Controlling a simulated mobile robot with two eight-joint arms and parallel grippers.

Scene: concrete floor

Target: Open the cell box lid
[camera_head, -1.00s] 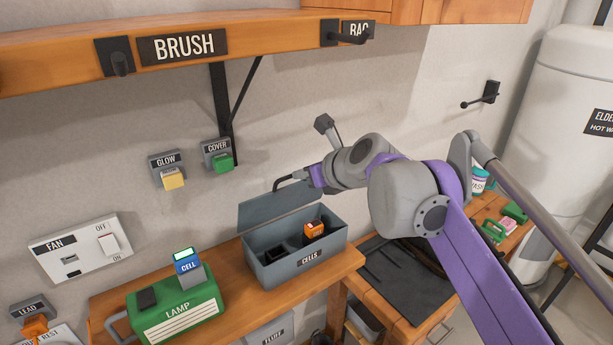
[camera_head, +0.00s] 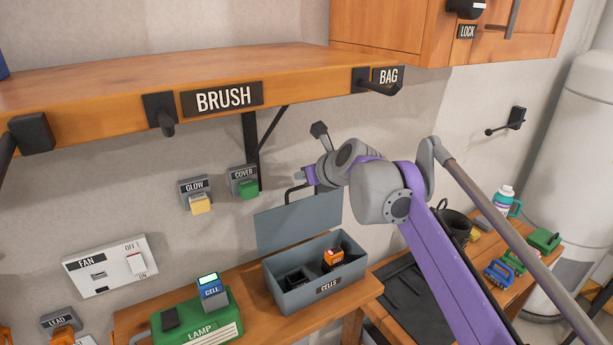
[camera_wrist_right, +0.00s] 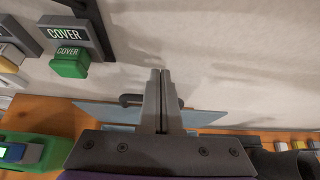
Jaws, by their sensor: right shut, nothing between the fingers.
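The grey cell box (camera_head: 322,293), labelled CELLS, stands on the wooden bench. Its lid (camera_head: 300,222) is raised and stands up at the back, toward the wall. An orange item (camera_head: 332,257) and a dark item (camera_head: 296,279) lie inside. A black bar handle (camera_head: 290,193) shows at the lid's top edge. My right gripper (camera_head: 301,175) is at the top of the lid, by the handle. In the right wrist view its fingers (camera_wrist_right: 162,100) are shut and empty, with the handle partly hidden behind them. My left gripper is not in view.
The green lamp box (camera_head: 195,325) with a blue cell (camera_head: 211,292) stands left of the cell box. Cover (camera_head: 248,190) and glow (camera_head: 200,204) buttons are on the wall. A shelf with hooks (camera_head: 160,112) runs above. Mugs and tools lie at right.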

